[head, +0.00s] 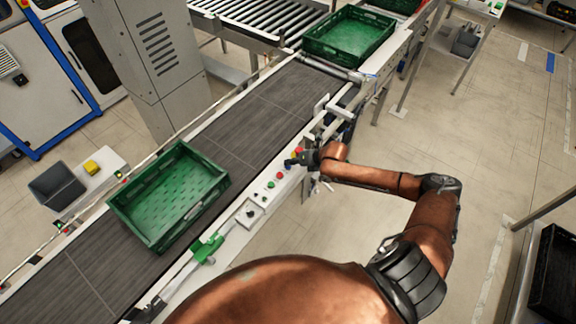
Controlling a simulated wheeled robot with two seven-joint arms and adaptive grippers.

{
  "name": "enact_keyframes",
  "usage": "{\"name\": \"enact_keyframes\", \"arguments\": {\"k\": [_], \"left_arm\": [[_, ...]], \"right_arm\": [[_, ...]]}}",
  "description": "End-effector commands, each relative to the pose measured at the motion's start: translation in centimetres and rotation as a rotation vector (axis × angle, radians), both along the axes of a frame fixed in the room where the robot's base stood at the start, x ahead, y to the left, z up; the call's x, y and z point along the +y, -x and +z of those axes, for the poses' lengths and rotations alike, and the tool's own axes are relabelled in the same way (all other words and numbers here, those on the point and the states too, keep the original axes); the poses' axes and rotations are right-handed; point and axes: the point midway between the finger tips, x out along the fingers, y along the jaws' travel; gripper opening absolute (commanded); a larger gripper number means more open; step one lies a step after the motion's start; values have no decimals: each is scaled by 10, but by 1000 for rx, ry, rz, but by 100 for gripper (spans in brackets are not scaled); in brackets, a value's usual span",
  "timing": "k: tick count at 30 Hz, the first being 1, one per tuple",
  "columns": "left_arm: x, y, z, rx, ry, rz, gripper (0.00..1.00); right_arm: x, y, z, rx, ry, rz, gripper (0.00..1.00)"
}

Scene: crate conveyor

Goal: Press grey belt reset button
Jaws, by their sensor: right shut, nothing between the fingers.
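A white control strip runs along the near side of the conveyor. It carries a red button (280,175), a green button (271,184) and a small grey-white panel (250,213) with dark knobs. I cannot single out a grey reset button for sure. My right gripper (294,162) is shut and empty, its tip right over the strip just above the red and green buttons. Bits of blue and red show at its tip. I cannot tell whether it touches a button. My left gripper is out of view.
A green crate (121,205) sits on the dark belt (255,117) at left. Another green crate (350,57) stands farther along the line, near rollers (262,18). Floor at right is mostly clear.

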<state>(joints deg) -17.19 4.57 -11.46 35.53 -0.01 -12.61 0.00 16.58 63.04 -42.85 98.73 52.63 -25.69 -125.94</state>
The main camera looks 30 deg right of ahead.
Motion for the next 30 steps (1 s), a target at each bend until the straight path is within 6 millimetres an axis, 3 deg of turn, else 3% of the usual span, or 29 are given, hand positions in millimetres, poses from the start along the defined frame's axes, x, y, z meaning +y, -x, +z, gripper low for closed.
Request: {"name": "enact_keyframes", "arguments": {"k": [13, 25, 30], "left_arm": [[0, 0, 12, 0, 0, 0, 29], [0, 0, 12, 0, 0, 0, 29], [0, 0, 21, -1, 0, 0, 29]], "right_arm": [[0, 1, 15, 3, 0, 1, 0], [0, 1, 18, 2, -1, 0, 0], [0, 0, 30, 1, 1, 1, 0]]}}
